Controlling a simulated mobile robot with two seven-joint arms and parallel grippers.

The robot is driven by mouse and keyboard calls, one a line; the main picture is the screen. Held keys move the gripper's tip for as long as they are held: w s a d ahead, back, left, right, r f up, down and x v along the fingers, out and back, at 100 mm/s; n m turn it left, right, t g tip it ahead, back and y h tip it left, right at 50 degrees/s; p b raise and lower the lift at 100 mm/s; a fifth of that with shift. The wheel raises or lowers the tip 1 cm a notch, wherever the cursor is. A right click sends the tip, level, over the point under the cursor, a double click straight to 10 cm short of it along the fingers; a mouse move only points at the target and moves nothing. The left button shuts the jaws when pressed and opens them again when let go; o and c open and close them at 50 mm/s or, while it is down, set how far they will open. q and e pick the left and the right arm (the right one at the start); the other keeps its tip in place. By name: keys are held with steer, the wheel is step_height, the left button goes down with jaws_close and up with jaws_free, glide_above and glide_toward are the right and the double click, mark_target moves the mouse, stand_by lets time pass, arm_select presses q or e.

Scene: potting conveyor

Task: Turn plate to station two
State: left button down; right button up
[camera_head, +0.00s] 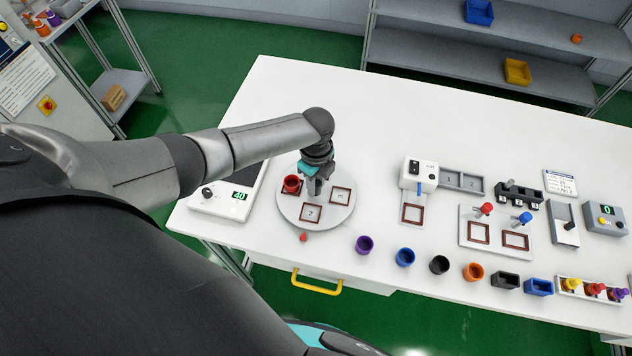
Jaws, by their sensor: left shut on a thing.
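The round grey plate (325,219) lies on the white table, with square brown-framed stations on it. One framed station marked 2 (311,213) is at its front, and another framed station (340,196) is at its right. A red cup (291,184) stands on the plate's left side. My left gripper (314,187) points down over the plate's middle and is shut, seemingly on a part at the plate's centre that the fingers mostly hide. A small red pointer (303,237) sits on the table just in front of the plate. My right gripper is not in view.
A scale reading 40 (222,204) stands left of the plate. Purple (364,245), blue (405,257), black and orange cups stand along the front edge. A white dispenser (420,174) and a station board (475,233) are to the right. The table's back is clear.

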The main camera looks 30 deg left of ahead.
mark_target(317, 183)
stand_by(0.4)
arm_select(q)
steer(key=c, duration=0.6)
jaws_free()
step_height(317, 183, up, 15)
steer(key=p, duration=0.1)
steer(key=shift+r+p, duration=0.15)
steer(key=shift+p, duration=0.2)
stand_by(0.3)
